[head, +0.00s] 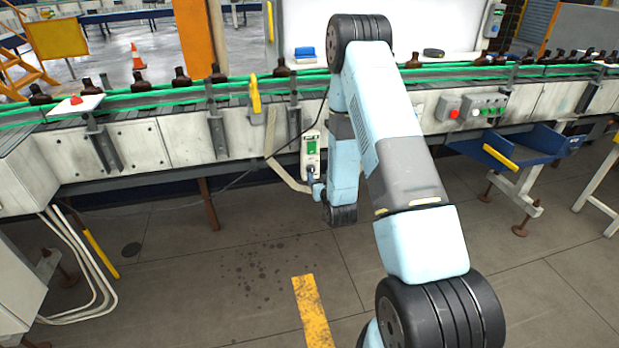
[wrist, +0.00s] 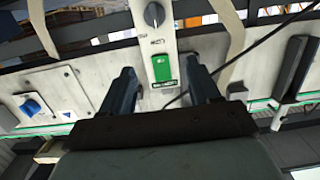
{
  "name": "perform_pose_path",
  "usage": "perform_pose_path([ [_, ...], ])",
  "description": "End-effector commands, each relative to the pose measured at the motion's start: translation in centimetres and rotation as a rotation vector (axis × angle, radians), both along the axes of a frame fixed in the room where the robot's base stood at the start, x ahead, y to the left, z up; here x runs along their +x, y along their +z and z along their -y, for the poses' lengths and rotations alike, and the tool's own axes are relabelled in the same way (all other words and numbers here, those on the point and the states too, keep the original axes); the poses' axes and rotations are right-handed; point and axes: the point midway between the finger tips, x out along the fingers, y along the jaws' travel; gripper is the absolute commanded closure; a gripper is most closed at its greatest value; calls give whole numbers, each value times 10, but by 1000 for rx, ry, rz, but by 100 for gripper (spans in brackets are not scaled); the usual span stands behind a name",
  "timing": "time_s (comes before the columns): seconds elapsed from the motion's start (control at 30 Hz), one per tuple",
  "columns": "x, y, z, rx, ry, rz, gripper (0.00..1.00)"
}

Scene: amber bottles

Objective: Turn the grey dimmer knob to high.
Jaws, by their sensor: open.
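The dimmer knob (wrist: 154,14) is a dark grey dial with a light pointer mark on a pale panel (wrist: 158,40), at the top of the wrist view. I cannot tell which setting it points at. A green block (wrist: 161,68) is on the same panel below the knob in that view. In the head view the panel (head: 303,160) hangs on the conveyor's front, with the green block (head: 311,146) above the small knob (head: 311,169). My gripper (wrist: 164,84) is open and empty, its fingers spread either side of the green block in the wrist view, apart from the knob.
A conveyor with green rails (head: 160,97) carries brown bottles (head: 181,77). A dark cable (wrist: 245,55) runs from near the panel. A blue tray (head: 520,144) juts out at right. Floor at front left is mostly clear.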

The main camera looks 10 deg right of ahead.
Motion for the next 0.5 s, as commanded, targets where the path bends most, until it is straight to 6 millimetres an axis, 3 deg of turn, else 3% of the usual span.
perform_pose_path([
  [0.03,-6,-15,0,2,-2,11,39],
  [0.2,-24,-44,0,8,-8,77,39],
  [0.5,-39,-64,0,12,-14,131,39],
])
